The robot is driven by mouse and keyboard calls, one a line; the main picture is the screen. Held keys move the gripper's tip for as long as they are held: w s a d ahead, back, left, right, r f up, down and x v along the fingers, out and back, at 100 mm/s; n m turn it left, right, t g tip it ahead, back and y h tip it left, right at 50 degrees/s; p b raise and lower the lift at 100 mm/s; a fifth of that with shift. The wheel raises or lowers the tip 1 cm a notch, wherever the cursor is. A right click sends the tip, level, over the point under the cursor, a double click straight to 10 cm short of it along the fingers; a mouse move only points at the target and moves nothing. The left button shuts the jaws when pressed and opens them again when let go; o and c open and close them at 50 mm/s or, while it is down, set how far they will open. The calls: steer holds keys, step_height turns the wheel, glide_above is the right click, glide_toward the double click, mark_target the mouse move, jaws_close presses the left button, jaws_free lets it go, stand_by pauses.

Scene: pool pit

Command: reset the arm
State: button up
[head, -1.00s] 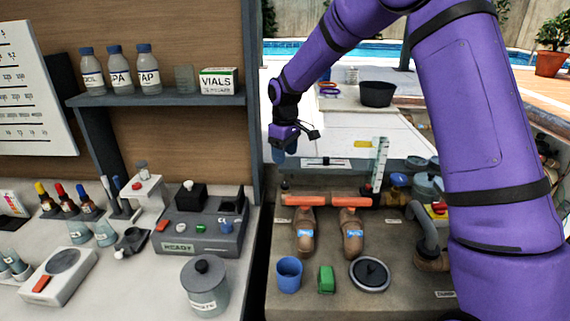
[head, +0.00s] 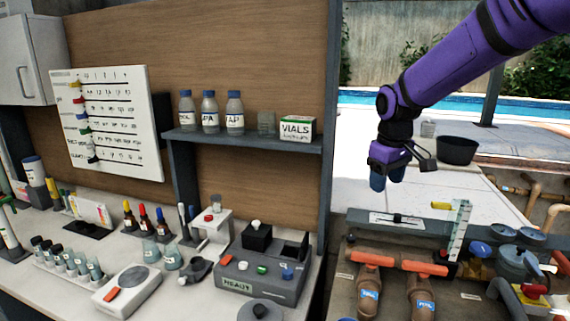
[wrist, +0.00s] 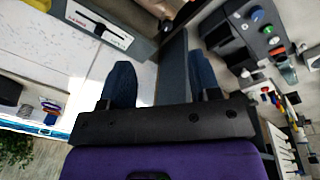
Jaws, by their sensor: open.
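My gripper (head: 388,180) hangs from my purple arm at the right of the head view, in the air beyond the pipework bench. Its two blue fingers point down. In the wrist view my gripper (wrist: 160,85) shows both fingers spread wide apart, with nothing between them but a dark post behind. It touches nothing that I can see.
The pipework bench with orange-handled pipes (head: 410,262) lies below and in front of my gripper. A counter at left holds a grey test device (head: 262,265), dropper bottles and vials. A shelf (head: 240,140) carries bottles and a vials box. A black bowl (head: 457,150) stands beyond.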

steer(key=s+d+r+m+t, duration=0.15)
steer(key=s+r, duration=0.25)
steer(key=s, duration=0.4)
steer(key=s+d+r+m, duration=0.2)
steer(key=s+r, duration=0.2)
steer(key=s, duration=0.3)
steer(key=s+d+f+m+t, duration=0.1)
steer(key=s+d+m+t, duration=0.1)
steer(key=s, duration=1.3)
steer(key=shift+s+d+m, duration=0.15)
steer(key=shift+d+m, duration=0.15)
steer(key=shift+m, duration=0.05)
